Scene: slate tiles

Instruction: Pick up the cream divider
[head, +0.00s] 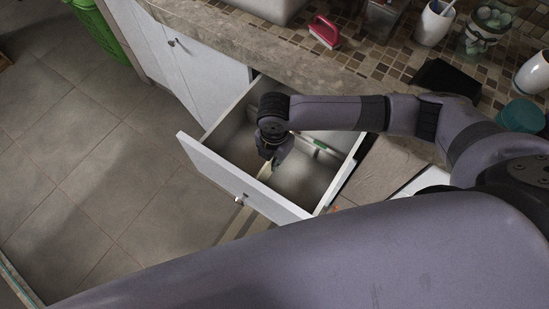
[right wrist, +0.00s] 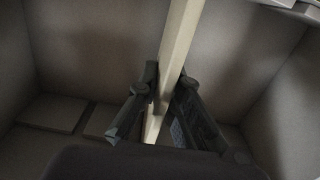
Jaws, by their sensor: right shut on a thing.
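The cream divider (head: 264,173) is a thin, pale bar inside the open white drawer (head: 222,174). In the right wrist view the divider (right wrist: 180,40) runs from the top edge down between the fingers. My right gripper (head: 268,159) reaches down into the drawer from above. In the right wrist view its two dark fingers (right wrist: 166,98) are closed on the divider, one on each side. The gripper hides part of the divider in the head view. I cannot tell whether the divider touches the drawer floor. My left gripper is out of view.
A thin white and green item (head: 325,148) shows in the drawer behind my gripper. The tiled counter above holds a red-handled brush (head: 325,32), a white cup (head: 434,23) and a teal round thing (head: 520,115). A green bin (head: 103,30) stands far left. The floor at left is clear.

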